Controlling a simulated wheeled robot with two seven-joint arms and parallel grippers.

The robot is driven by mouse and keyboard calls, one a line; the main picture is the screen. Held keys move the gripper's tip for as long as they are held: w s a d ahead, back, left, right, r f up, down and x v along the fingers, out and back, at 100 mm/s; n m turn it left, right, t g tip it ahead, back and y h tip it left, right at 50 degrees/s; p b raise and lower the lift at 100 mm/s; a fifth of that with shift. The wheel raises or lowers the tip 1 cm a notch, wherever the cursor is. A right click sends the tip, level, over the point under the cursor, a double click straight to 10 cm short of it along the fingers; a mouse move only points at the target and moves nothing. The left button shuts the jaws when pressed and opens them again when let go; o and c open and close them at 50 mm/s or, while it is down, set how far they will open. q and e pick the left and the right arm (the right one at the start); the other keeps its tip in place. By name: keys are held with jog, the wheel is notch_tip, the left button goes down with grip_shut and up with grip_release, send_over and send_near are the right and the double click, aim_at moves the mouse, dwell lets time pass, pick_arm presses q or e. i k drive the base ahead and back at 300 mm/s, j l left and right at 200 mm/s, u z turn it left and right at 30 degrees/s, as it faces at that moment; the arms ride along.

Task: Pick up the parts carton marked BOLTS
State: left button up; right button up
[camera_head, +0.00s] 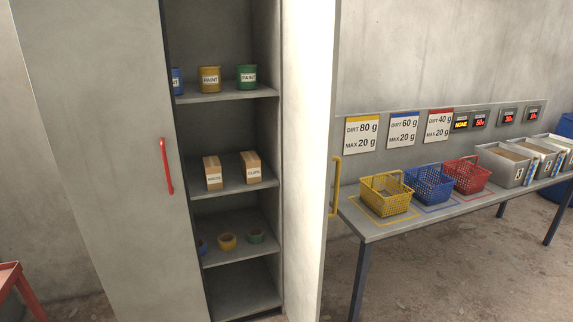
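Two small brown cartons with white labels stand on a middle shelf of the open cabinet. The left carton (212,172) has a label too small to read surely. The right carton (251,167) has a label that looks like CLIPS, but it is also too small to be sure. I cannot tell which, if either, is marked BOLTS. The shelf (230,189) continues left behind the cabinet door, so part of it is hidden. Neither of my grippers is in view.
The left door (95,130) with a red handle (166,166) covers part of the cabinet; the right door (309,150) stands open. Paint cans (210,79) and tape rolls (227,241) occupy other shelves. A table (375,232) on the right holds baskets (387,194) and bins.

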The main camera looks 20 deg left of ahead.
aim_at(212, 170)
jog(key=i+l+u, duration=0.1)
jog(key=u, duration=0.3)
jog(key=i+l+u, duration=0.1)
jog(key=l+u, duration=0.55)
jog(key=u, duration=0.2)
jog(key=l+u, duration=0.5)
jog(key=l, duration=0.45)
jog(key=k+l, duration=0.1)
jog(key=l, duration=0.45)
jog(key=l+u, duration=0.15)
jog(key=l, duration=0.35)
jog(key=k+l, duration=0.15)
jog(key=l, duration=0.4)
jog(key=i+j, duration=0.35)
jog(key=i, duration=0.15)
jog(key=i+j, duration=0.35)
jog(key=i, duration=0.15)
jog(key=k+u, duration=0.05)
